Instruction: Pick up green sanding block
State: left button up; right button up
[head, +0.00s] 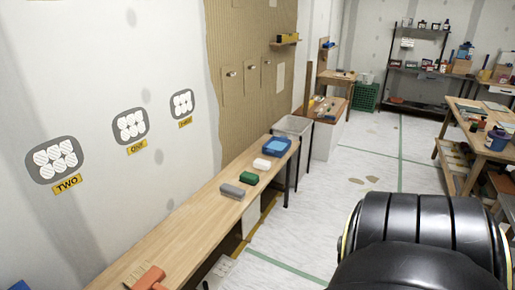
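The green sanding block (249,177) lies on the long wooden bench (196,216) along the left wall. A grey block (233,191) lies nearer to me and a white block (262,163) lies farther away, all in a row. Neither of my grippers is in view. A large black rounded part, probably of my own arm, fills the lower right. Nothing touches or covers the green block.
A blue tray (277,146) sits at the bench's far end, and an orange object (149,279) lies at its near end. A pale bin (293,126) stands beyond the bench. A cluttered wooden table (465,110) is at right. Open floor lies between.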

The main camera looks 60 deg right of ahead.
aim_at(252, 179)
jog(key=z, duration=0.1)
jog(key=i, duration=0.15)
jog(key=z, duration=1.8)
